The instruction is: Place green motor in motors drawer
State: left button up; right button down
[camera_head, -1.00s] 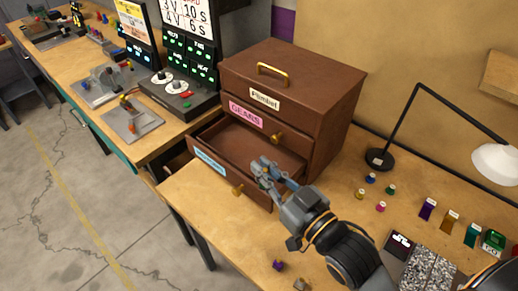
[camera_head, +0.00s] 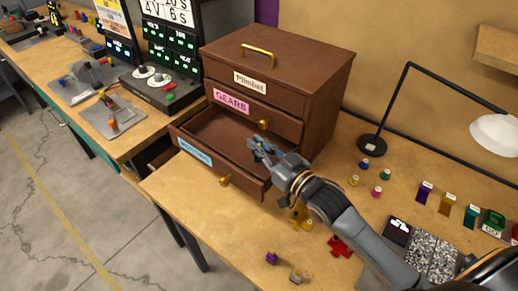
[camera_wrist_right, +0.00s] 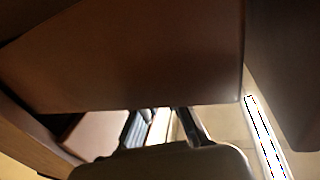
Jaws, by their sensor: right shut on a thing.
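The brown cabinet's lowest drawer (camera_head: 194,154) is pulled open, with a light-blue label too small to read and a brass knob (camera_head: 225,181). Its visible inside looks empty. My right gripper (camera_head: 258,149) is at the open drawer's right part, fingers pointing in over it. It is shut on a small dark-green thing, apparently the green motor (camera_head: 257,158), mostly hidden by the fingers. In the right wrist view the finger parts (camera_wrist_right: 155,128) show under a large brown panel; the motor cannot be made out there. My left gripper is out of view.
The "GEARS" drawer (camera_head: 282,121) above is shut. A black lamp (camera_head: 372,144) stands right of the cabinet. Small coloured pieces lie on the table, including a yellow one (camera_head: 301,218) and a red one (camera_head: 340,246) near my arm. Table in front of the drawer is clear.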

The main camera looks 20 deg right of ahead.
jog(key=shift+s+f, duration=0.1)
jog(key=shift+f, duration=0.6)
jog(key=shift+f, duration=0.2)
jog(key=c, duration=1.4)
grip_release()
jog(key=shift+c, duration=0.2)
jog(key=shift+r, duration=0.3)
jog(key=b+v, duration=0.1)
jog(key=v, duration=1.1)
